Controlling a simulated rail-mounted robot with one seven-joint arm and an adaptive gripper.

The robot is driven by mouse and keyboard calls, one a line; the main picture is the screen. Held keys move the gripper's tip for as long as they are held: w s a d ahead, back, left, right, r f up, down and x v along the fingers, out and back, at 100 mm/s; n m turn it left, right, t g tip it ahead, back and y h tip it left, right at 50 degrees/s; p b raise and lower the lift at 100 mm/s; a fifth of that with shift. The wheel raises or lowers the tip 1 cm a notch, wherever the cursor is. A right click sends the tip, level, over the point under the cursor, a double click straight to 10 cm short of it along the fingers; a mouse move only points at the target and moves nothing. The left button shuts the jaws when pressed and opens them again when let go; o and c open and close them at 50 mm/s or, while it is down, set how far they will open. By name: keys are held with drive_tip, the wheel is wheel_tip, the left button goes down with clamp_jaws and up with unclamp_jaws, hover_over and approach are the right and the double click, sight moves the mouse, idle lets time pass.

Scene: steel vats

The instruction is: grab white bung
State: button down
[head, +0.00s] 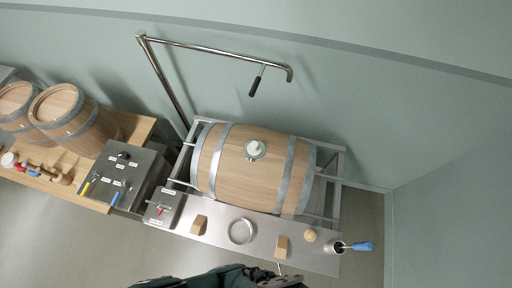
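The white bung (256,147) sits at the top of the wooden barrel (230,165), on a light metal ring or plate around the bunghole. The barrel lies on its side in a steel cradle, with grey hoops around it. Dark parts of my arm show at the bottom edge, well below the barrel and apart from the bung. My gripper's fingertips cannot be made out in the head view.
A steel shelf before the barrel holds wooden blocks (282,247), a metal ring (241,231), a wooden ball (310,235) and a blue-handled tool (361,246) in a cup. A bent steel pipe (215,51) rises behind. More barrels (72,117) stand left.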

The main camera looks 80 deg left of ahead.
idle(0.4)
drive_tip(key=c, duration=0.7)
unclamp_jaws()
drive_tip(key=shift+c, duration=0.2)
